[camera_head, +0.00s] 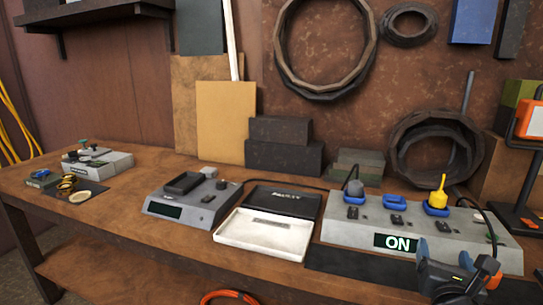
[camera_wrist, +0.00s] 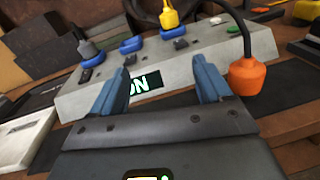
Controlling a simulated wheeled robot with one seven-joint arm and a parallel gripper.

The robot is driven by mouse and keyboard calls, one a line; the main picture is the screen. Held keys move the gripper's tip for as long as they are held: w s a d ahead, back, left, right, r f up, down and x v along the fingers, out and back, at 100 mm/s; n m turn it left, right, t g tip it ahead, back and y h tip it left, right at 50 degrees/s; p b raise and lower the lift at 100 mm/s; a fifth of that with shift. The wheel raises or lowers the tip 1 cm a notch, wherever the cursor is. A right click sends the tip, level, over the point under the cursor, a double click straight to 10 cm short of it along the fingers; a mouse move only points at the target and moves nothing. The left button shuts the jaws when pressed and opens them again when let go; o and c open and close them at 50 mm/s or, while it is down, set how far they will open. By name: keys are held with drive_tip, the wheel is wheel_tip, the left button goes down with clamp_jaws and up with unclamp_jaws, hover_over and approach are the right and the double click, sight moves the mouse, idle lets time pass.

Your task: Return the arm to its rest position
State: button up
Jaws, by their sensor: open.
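My gripper (camera_head: 455,264) is at the lower right in the head view, in front of the grey control box (camera_head: 345,233). In the wrist view my gripper (camera_wrist: 163,92) shows two blue fingers spread apart with nothing between them. The control box (camera_wrist: 75,103) lies beyond the fingertips, and its lit display (camera_wrist: 147,83) is partly covered by the left finger. In the head view the display (camera_head: 397,243) reads ON. A yellow plug (camera_head: 438,193) stands in a blue socket on the box. I cannot tell how far the fingertips are from the box.
A white tray (camera_head: 262,243) and a grey device (camera_head: 173,214) stand left of the box. An orange piece (camera_wrist: 248,77) on a black cable hangs close to the right finger. An orange lamp-like item (camera_head: 531,120) stands at the far right. Bare wooden bench (camera_head: 110,225) shows at left.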

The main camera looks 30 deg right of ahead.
drive_tip(key=s+a+f+m+t+y, duration=0.1)
drive_tip(key=s+a+f+m+y, duration=0.15)
drive_tip(key=a, duration=0.45)
drive_tip(key=s+a+f+m+t+y, duration=0.2)
drive_tip(key=a+m+y, duration=0.1)
drive_tip(key=a, duration=0.4)
drive_tip(key=s+a+f+m+t+y, duration=0.1)
drive_tip(key=s+a+f+m+y, duration=0.15)
drive_tip(key=a, duration=0.45)
drive_tip(key=s+a+r+m+y, duration=0.2)
drive_tip(key=s+a+m+y, duration=0.1)
drive_tip(key=s+a+m, duration=0.2)
drive_tip(key=s+a+r+m+y, duration=0.2)
drive_tip(key=s+a+m, duration=0.4)
drive_tip(key=s+m, duration=0.4)
drive_tip(key=shift+a+r+m+t+y, duration=0.2)
drive_tip(key=shift+r+m+t+y, duration=0.15)
drive_tip(key=shift+y, duration=0.55)
